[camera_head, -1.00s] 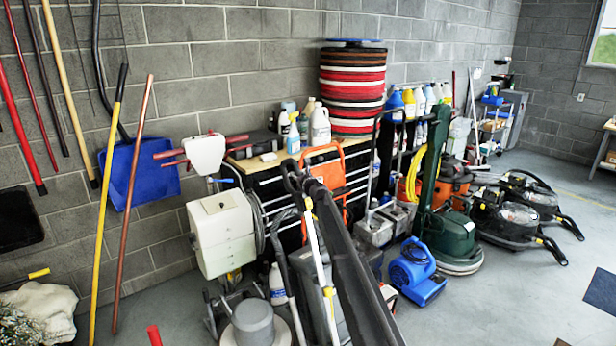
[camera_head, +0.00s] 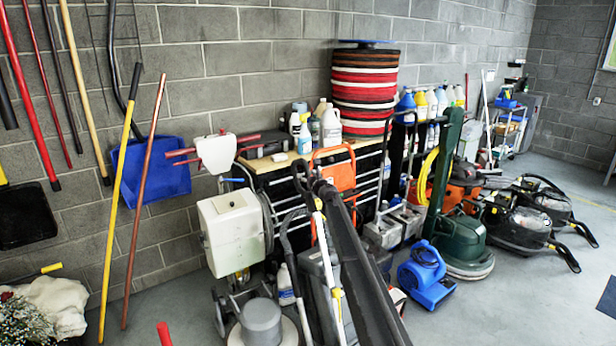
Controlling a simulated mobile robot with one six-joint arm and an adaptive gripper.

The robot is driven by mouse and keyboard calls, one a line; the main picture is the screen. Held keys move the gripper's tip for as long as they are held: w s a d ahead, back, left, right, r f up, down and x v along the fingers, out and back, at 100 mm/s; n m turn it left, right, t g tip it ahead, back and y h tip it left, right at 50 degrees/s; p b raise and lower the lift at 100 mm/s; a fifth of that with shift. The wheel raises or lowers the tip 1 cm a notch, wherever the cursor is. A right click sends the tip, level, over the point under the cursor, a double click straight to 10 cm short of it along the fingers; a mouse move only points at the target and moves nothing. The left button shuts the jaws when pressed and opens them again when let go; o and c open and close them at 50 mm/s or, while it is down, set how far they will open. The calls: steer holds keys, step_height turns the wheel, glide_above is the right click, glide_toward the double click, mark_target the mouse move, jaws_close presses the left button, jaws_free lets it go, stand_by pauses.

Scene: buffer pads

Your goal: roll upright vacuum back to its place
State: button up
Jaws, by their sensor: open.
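A long dark upright shape, which looks like the upright vacuum (camera_head: 352,262), stands close in front of me at the bottom middle. Its narrow black top with a loop-like handle leans up and to the left. Its lower end runs out of the picture, so its base and wheels are hidden. A white and yellow pole-like part (camera_head: 329,262) runs along its left side; I cannot tell whether it belongs to it. I cannot make out my gripper in this view.
A white tank machine (camera_head: 232,235) and a grey round-topped machine (camera_head: 261,322) stand to the left. A blue blower (camera_head: 424,275), a green floor machine (camera_head: 460,240) and black floor machines (camera_head: 520,222) stand to the right. The floor at the right front (camera_head: 540,300) is mostly clear.

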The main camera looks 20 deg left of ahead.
steer(key=v, duration=1.2)
steer(key=shift+s+d, duration=0.1)
steer(key=shift+d, duration=0.05)
stand_by(0.3)
steer(key=s+d+f+n+g+h, duration=0.4)
steer(key=s+d+f+n, duration=0.2)
steer(key=s+d, duration=0.9)
steer(key=s+d+f+n+g+h, duration=0.4)
steer(key=s+d+f+n, duration=0.2)
steer(key=s+d+n, duration=0.5)
steer(key=s+d+f+n+g+h, duration=0.4)
steer(key=s+d+n, duration=0.5)
steer(key=s+d, duration=1.2)
steer(key=d+f+h, duration=0.1)
steer(key=d+f, duration=0.1)
steer(key=d, duration=0.3)
steer(key=shift+f+g, duration=0.2)
steer(key=shift+g, duration=0.1)
steer(key=shift+c, duration=0.2)
